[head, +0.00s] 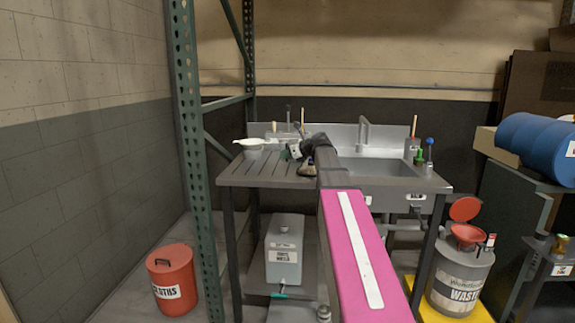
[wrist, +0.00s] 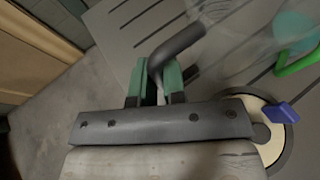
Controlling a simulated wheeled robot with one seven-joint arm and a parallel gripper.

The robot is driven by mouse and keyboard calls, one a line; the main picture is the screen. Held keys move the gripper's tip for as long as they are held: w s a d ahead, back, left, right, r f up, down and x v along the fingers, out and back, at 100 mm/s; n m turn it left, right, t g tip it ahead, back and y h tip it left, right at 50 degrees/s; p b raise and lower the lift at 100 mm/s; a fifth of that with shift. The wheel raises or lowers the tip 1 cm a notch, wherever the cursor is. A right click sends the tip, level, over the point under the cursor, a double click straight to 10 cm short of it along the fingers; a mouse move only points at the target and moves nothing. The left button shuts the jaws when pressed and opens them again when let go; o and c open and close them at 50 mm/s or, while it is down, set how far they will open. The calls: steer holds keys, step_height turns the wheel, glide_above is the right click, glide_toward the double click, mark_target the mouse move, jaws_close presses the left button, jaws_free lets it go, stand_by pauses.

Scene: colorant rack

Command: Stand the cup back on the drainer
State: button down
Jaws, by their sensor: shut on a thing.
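The drainer (head: 262,172) is the grooved grey left part of the sink unit; its slotted surface also shows in the wrist view (wrist: 120,30). My gripper (wrist: 157,78) has its green-padded fingers closed on a dark curved handle (wrist: 182,45). The handle leads to a pale, see-through body, apparently the cup (wrist: 225,45), over the drainer. Its outline is faint, and I cannot tell whether it touches the surface or how far it tilts. In the head view my gripper (head: 297,151) is small above the drainer, and my arm hides part of what is there.
The sink basin (head: 378,168) and tap (head: 363,133) are to the right. In the wrist view, a green-handled item (wrist: 297,66) and a blue piece (wrist: 281,113) are at the right. A green rack post (head: 190,150) stands left.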

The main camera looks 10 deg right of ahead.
steer(key=shift+w+d+f, duration=0.2)
steer(key=shift+w+f, duration=0.1)
steer(key=shift+f, duration=1.95)
steer(key=c, duration=1.2)
jaws_free()
steer(key=shift+f, duration=0.1)
steer(key=v, duration=1.2)
steer(key=shift+r, duration=0.25)
